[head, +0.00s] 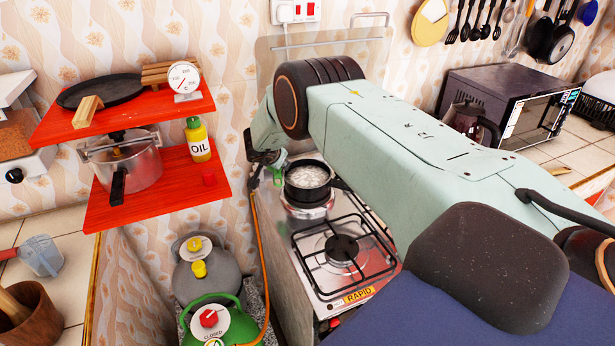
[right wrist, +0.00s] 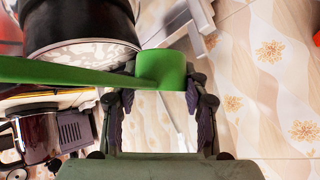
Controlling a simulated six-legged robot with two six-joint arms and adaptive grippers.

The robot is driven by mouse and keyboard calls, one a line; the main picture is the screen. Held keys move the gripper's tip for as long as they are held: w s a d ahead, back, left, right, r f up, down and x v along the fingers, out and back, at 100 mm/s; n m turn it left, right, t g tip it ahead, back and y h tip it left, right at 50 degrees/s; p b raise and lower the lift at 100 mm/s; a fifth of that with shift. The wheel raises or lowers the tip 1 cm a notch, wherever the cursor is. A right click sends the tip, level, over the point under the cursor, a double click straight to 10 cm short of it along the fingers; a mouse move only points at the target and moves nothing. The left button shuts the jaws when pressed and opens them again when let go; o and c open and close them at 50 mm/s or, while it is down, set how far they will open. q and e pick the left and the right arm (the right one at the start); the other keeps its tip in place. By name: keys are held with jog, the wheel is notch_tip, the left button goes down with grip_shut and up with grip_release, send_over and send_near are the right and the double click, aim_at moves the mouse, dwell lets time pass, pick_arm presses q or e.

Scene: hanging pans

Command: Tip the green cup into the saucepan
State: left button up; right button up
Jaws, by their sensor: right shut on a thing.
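My right gripper (right wrist: 160,95) is shut on the green cup (right wrist: 162,68), which sits between its fingers in the right wrist view. A long flat green handle (right wrist: 60,73) runs from the cup to the left. In the head view my right gripper (head: 264,168) is at the left side of the stove, just left of the saucepan. The dark saucepan (head: 311,193) stands at the back of the stove with whitish, bubbly contents. It also shows in the right wrist view (right wrist: 85,18), close beside the cup. The cup's contents are hidden. My left gripper is not in view.
A front burner (head: 341,248) on the stove is bare. Red shelves (head: 215,188) at the left hold a pressure cooker (head: 135,165) and an oil bottle (head: 197,140). Gas cylinders (head: 205,272) stand below. A microwave (head: 515,105) is at the right.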

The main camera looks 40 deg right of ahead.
jog(key=shift+w+a+f+n+g+h+b, duration=0.4)
jog(key=shift+w+a+h+b, duration=0.25)
jog(key=shift+b, duration=1.35)
jog(key=shift+n+g+h, duration=0.4)
jog(key=shift+h, duration=0.35)
jog(key=shift+w+a+r+b, duration=0.1)
jog(key=shift+a+r+b, duration=0.15)
jog(key=shift+r, duration=0.5)
jog(key=shift+w+a+r+b, duration=0.15)
jog(key=shift+a+r, duration=0.1)
jog(key=shift+r, duration=0.5)
jog(key=shift+w+a+r+b, duration=0.1)
jog(key=shift+a+r+b, duration=0.15)
jog(key=shift+r, duration=0.5)
